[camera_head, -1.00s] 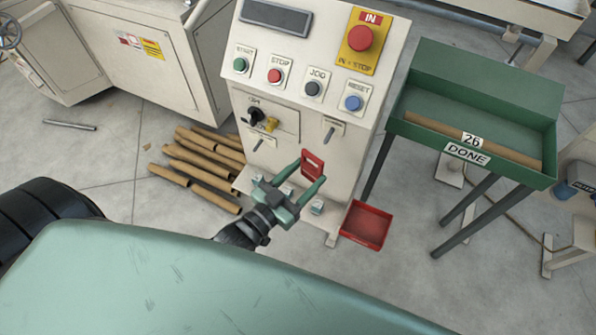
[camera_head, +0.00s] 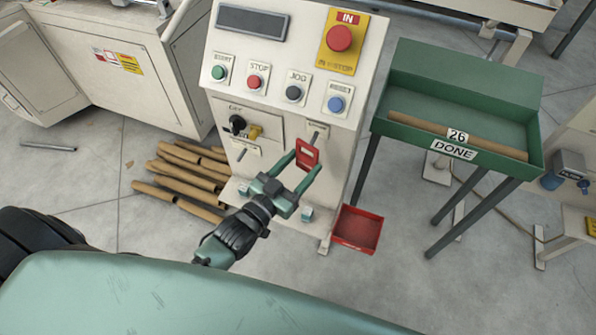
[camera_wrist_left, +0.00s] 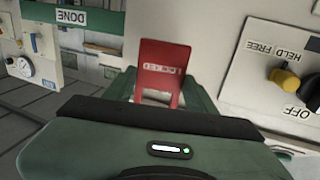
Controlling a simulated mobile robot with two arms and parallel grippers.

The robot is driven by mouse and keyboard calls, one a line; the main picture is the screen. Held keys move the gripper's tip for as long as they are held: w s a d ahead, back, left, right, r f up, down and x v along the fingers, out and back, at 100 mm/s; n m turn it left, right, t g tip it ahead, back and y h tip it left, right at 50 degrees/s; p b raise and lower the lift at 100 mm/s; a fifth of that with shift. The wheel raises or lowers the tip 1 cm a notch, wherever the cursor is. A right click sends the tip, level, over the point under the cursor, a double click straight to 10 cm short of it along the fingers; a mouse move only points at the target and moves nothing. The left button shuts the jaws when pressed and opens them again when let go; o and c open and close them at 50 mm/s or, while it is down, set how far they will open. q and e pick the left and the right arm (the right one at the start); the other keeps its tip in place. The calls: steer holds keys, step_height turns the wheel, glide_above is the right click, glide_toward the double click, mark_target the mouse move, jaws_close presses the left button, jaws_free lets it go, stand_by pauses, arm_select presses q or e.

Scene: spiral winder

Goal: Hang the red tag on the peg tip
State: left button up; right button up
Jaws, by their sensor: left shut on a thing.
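The red tag (camera_head: 307,153) is held between the fingertips of my left gripper (camera_head: 304,161), in front of the control cabinet. A peg (camera_head: 318,129) sticks out of a small plate on the cabinet front, just above the tag in the head view. I cannot tell whether tag and peg touch. My right gripper is not in view.
The control cabinet (camera_head: 285,90) carries several buttons and a selector switch (camera_head: 237,124). A second small peg (camera_head: 240,154) is lower left. A red bin (camera_head: 357,229) sits below right. A green DONE tray (camera_head: 460,115) stands right. Cardboard tubes (camera_head: 185,178) lie left on the floor.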

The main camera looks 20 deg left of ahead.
mark_target(302, 160)
arm_select(q)
steer(key=shift+w+f+b, duration=0.15)
steer(key=shift+w+b, duration=0.75)
steer(key=shift+w, duration=0.95)
steer(key=shift+w+d+f, duration=0.1)
steer(key=shift+w+f, duration=0.3)
steer(key=shift+w, duration=0.15)
steer(key=o, duration=1.5)
steer(key=shift+c, duration=0.2)
